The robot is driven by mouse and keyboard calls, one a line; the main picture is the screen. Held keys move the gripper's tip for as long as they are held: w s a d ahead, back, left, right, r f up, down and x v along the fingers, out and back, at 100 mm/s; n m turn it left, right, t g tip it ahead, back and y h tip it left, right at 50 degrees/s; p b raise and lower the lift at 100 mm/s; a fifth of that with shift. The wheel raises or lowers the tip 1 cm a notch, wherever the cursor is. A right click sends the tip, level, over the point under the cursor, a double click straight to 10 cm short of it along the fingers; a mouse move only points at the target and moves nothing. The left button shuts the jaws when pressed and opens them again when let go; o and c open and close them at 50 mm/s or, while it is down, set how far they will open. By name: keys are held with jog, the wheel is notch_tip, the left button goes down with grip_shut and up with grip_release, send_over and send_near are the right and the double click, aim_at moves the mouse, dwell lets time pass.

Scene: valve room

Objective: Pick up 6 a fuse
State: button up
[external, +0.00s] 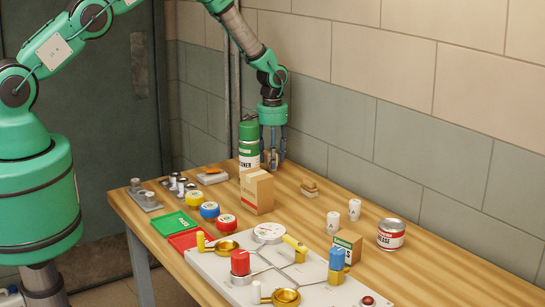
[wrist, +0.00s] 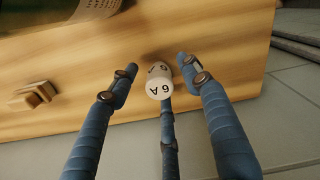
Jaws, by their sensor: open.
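A white fuse marked "6 A" (wrist: 159,82) stands on the wooden table in the middle of the wrist view. My gripper (wrist: 158,72) is open, with its blue fingers spread around the fuse; whether any finger touches it I cannot tell. In the external view my gripper (external: 272,162) points down at the back of the table, beside the green can (external: 249,142). The 6 A fuse is hard to make out there among the fingers.
Two white cylinders (external: 333,222) (external: 354,210) stand further right. A cardboard box (external: 257,192) stands in front of the green can. Small wooden blocks (external: 310,190) lie near the wall, which is close behind my gripper. A valve panel (external: 215,262) fills the front.

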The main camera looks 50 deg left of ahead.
jog(key=shift+f, duration=0.3)
dwell(0.4)
grip_shut()
jog(key=shift+w+r, duration=0.1)
jog(key=shift+r, duration=0.1)
jog(key=shift+r+b, duration=0.45)
jog(key=shift+r, duration=4.4)
